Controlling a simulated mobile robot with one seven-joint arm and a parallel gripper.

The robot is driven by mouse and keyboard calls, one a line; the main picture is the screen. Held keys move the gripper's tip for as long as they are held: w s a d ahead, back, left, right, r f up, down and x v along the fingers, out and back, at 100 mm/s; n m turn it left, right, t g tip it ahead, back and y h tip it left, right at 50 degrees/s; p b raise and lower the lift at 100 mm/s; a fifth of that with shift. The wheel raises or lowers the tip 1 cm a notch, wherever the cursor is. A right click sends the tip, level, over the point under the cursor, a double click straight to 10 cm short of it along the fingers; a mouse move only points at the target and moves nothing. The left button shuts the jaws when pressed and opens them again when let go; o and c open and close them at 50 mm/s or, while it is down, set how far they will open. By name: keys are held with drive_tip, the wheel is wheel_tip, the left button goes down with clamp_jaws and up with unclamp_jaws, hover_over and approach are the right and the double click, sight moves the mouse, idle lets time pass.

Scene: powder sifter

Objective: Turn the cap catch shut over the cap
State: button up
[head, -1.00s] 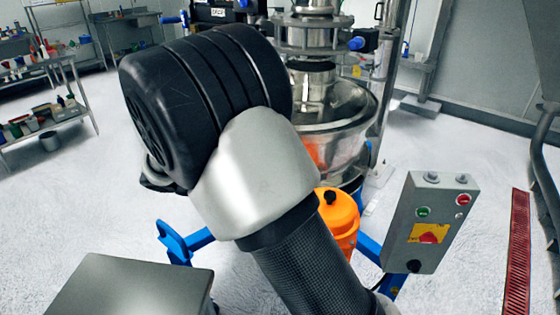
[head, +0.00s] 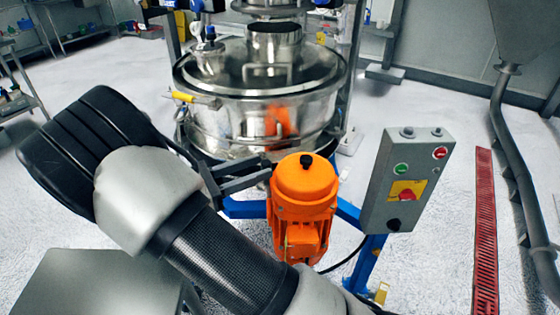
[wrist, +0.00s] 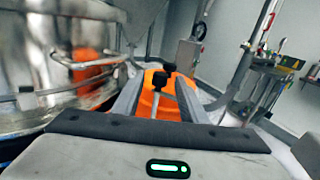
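My gripper (head: 238,178) is beside the lower side of the steel sifter drum, left of the orange motor. In the head view the orange motor (head: 303,205) has a black knob (head: 306,160) on top. I cannot surely pick out the cap or its catch. A yellow-handled lever (head: 190,97) sits at the drum's left rim.
The steel sifter drum (head: 235,125) stands close to my gripper's left in the wrist view (wrist: 60,60). A grey control box (head: 405,180) stands right of the motor on a blue frame (head: 245,208). A grey tabletop (head: 90,285) is at front left.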

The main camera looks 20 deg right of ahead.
sight(280, 170)
drive_tip(key=x, duration=0.7)
drive_tip(key=shift+d+b, duration=0.1)
drive_tip(key=shift+b, duration=0.2)
clamp_jaws()
